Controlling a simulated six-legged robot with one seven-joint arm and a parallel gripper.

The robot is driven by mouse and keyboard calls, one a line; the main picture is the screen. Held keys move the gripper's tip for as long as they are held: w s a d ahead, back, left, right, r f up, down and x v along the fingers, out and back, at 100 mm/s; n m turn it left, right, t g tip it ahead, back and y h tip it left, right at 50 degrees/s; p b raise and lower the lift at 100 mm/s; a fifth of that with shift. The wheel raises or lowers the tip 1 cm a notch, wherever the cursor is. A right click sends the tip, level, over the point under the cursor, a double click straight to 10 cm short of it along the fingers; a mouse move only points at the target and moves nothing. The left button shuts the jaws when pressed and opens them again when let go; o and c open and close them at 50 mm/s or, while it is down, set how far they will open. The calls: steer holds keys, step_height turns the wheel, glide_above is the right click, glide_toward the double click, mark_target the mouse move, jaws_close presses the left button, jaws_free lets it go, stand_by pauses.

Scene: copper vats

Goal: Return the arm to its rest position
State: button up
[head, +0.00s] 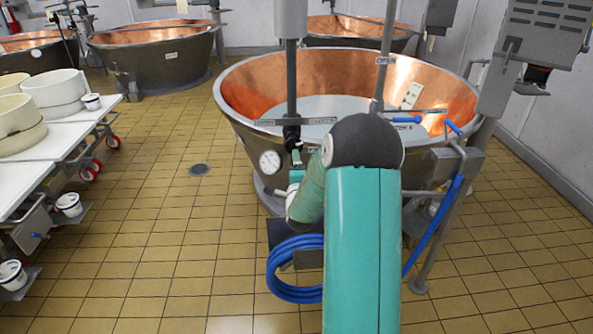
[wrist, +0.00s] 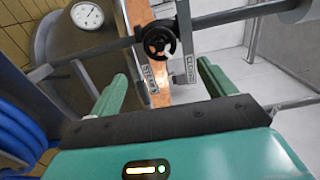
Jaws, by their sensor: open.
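My teal arm reaches forward from the bottom of the head view, bends at a dark joint and folds down to the left in front of the nearest copper vat (head: 245,92). My gripper shows in the wrist view (wrist: 162,70) with its two green fingers spread apart and nothing between them. In the head view the gripper is mostly hidden by the arm, with green parts showing near the vat's front rim. A black handwheel (wrist: 158,38) lies beyond the fingertips in the wrist view, apart from them as far as I can tell. Labelled metal plates sit beside it.
A dial gauge (head: 270,161) is on the vat's front. A wheeled white table (head: 75,133) with tubs stands left. More vats (head: 152,63) stand behind. The tiled floor between is clear.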

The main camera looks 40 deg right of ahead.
steer(key=shift+w+f, duration=0.1)
stand_by(0.4)
steer(key=s+a+r+n+g+y, duration=0.1)
steer(key=a+r+n+y, duration=0.1)
steer(key=a+r+n, duration=0.35)
steer(key=s+a+r+n+g+y, duration=0.1)
steer(key=s+a+r+n+y, duration=0.15)
steer(key=a, duration=0.55)
steer(key=s+a+r+n+g+y, duration=0.1)
steer(key=a+r+n+y, duration=0.15)
steer(key=a+n, duration=0.3)
steer(key=s+a+r+n+g+y, duration=0.1)
steer(key=s+a+n+g, duration=0.2)
steer(key=s, duration=1)
steer(key=s+a+r+n+g+y, duration=0.2)
steer(key=s+a+n, duration=0.6)
steer(key=s+a, duration=0.4)
steer(key=shift+s+a+r+g, duration=0.25)
steer(key=shift+s+g, duration=0.4)
steer(key=shift+g, duration=0.05)
